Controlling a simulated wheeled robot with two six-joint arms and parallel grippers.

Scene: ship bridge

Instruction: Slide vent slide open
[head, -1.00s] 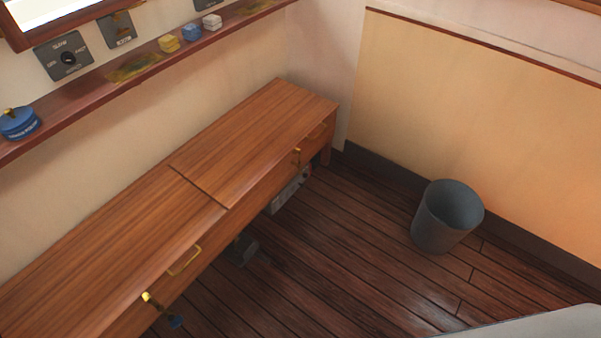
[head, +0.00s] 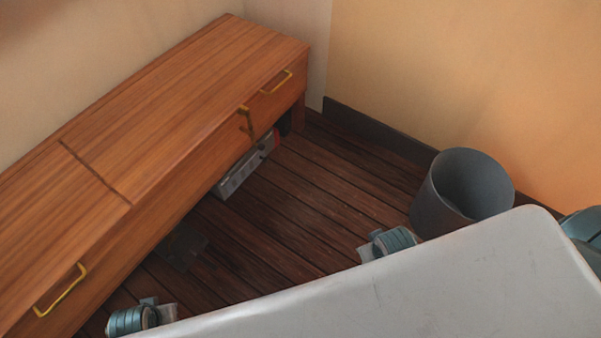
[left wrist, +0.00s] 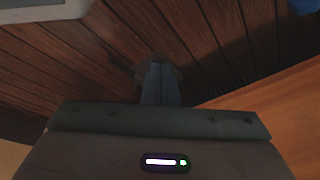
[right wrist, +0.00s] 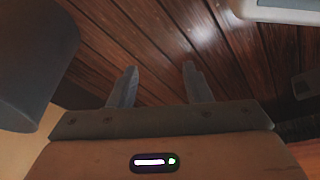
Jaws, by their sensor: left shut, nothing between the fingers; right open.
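I cannot make out the vent slide in any view now. My left gripper (left wrist: 160,85) shows in the left wrist view with its fingers shut together and nothing between them, above the dark plank floor and beside a wooden surface. My right gripper (right wrist: 158,84) shows in the right wrist view with its two fingers apart and empty, over the floor.
A wooden bench (head: 165,95) with yellow handles (head: 61,291) runs along the left wall. A grey box (head: 245,168) lies under it. A grey bin (head: 462,192) stands by the right wall; plank floor (head: 270,225) lies between.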

